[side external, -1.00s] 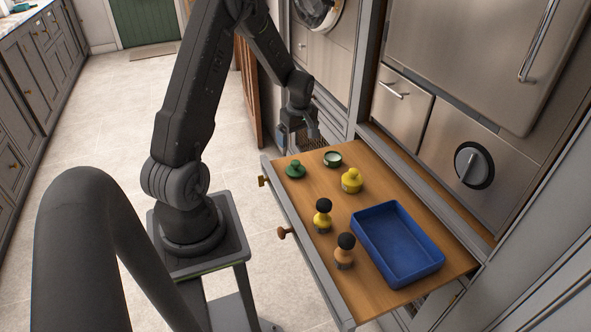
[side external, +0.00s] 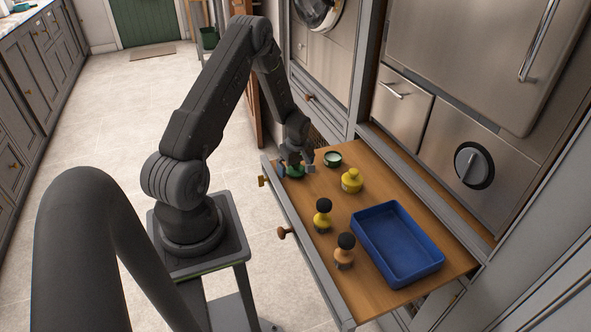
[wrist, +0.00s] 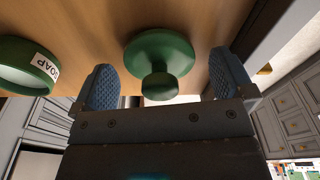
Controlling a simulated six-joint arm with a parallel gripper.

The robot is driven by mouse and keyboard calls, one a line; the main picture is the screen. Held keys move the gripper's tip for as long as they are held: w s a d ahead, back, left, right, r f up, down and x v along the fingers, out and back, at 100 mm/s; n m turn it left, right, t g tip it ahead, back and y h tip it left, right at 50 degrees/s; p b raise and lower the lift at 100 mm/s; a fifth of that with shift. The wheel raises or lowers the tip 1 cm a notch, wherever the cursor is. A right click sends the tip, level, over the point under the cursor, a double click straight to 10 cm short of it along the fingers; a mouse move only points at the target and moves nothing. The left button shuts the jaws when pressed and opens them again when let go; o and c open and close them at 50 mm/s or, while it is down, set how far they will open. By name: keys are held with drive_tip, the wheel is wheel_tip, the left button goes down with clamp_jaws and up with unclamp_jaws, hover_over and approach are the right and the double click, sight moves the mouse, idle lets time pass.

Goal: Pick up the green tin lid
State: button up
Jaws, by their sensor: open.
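The green tin lid (side external: 295,172) lies on the wooden board near its far left corner, partly hidden by my gripper in the side view. In the wrist view the lid (wrist: 160,55) is a round green disc with a knob, and the knob points towards my gripper. My gripper (wrist: 160,85) is open, with one blue padded finger on each side of the knob and neither touching it. In the side view my gripper (side external: 297,168) is low over the lid.
An open green tin (side external: 332,159), labelled SOAP in the wrist view (wrist: 27,68), stands close beside the lid. A yellow lidded tin (side external: 352,181), two dark-topped brushes (side external: 323,216) (side external: 345,251) and a blue tray (side external: 363,241) are nearer the front. Bare board (side external: 300,200) lies between.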

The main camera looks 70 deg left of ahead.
drive_tip(key=shift+f, duration=0.2)
drive_tip(key=c, duration=1)
drive_tip(key=shift+r, duration=0.1)
